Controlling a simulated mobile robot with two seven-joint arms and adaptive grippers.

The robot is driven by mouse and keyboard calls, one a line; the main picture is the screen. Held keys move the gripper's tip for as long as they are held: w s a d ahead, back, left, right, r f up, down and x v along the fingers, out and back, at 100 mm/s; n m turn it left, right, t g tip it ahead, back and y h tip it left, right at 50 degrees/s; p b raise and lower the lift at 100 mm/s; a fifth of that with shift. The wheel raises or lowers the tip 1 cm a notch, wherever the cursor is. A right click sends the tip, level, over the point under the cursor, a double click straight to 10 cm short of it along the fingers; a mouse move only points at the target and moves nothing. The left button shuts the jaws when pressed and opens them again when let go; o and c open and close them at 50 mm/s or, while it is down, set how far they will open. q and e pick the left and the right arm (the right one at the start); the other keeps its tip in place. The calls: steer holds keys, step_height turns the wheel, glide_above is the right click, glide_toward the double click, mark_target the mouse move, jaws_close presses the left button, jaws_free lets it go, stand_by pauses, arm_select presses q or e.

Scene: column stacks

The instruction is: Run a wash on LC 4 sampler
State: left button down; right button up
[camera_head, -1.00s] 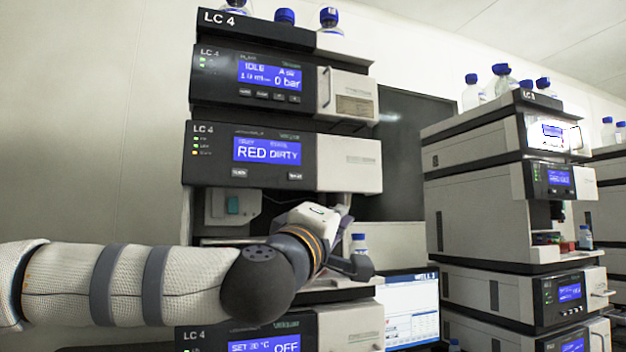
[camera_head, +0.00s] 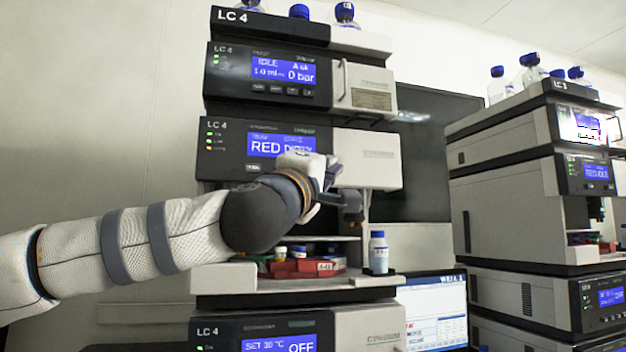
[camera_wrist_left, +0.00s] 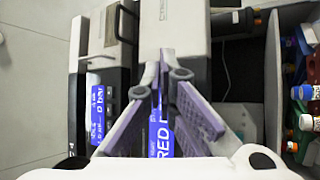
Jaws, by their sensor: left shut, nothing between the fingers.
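The LC 4 sampler (camera_head: 367,158) is the module with the blue display (camera_head: 268,146) reading RED and a partly covered DIRTY. Two small buttons sit under its display; the left one (camera_head: 252,167) shows and the right one is hidden by my wrist. My left gripper (camera_head: 328,178) is in front of the sampler's front, right of the display, largely hidden behind its own wrist. In the left wrist view its purple fingers (camera_wrist_left: 163,70) are shut with nothing between them, and part of the RED display (camera_wrist_left: 161,136) shows behind them. Contact cannot be told. My right gripper is not in view.
The LC 4 pump (camera_head: 363,93) above reads IDLE, 0 bar. Below the sampler, an open bay holds a red rack (camera_head: 305,268) with vials and a white bottle (camera_head: 378,252). The oven module (camera_head: 367,328) is lowest. A monitor (camera_head: 436,308) and the LC 3 stack (camera_head: 510,215) stand right.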

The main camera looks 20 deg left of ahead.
arm_select(q)
steer(key=shift+w+a, duration=0.65)
steer(key=shift+w, duration=0.3)
steer(key=shift+w+a, duration=0.6)
steer(key=shift+w, duration=0.35)
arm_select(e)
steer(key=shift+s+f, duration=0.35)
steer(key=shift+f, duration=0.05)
arm_select(q)
steer(key=shift+w+r, duration=0.1)
steer(key=shift+w+a, duration=0.2)
steer(key=shift+w, duration=0.05)
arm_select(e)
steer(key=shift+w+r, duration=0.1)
arm_select(q)
steer(key=shift+w+a, duration=0.25)
steer(key=shift+w, duration=0.1)
stand_by(0.3)
steer(key=shift+s+d, duration=0.45)
steer(key=shift+s, duration=0.25)
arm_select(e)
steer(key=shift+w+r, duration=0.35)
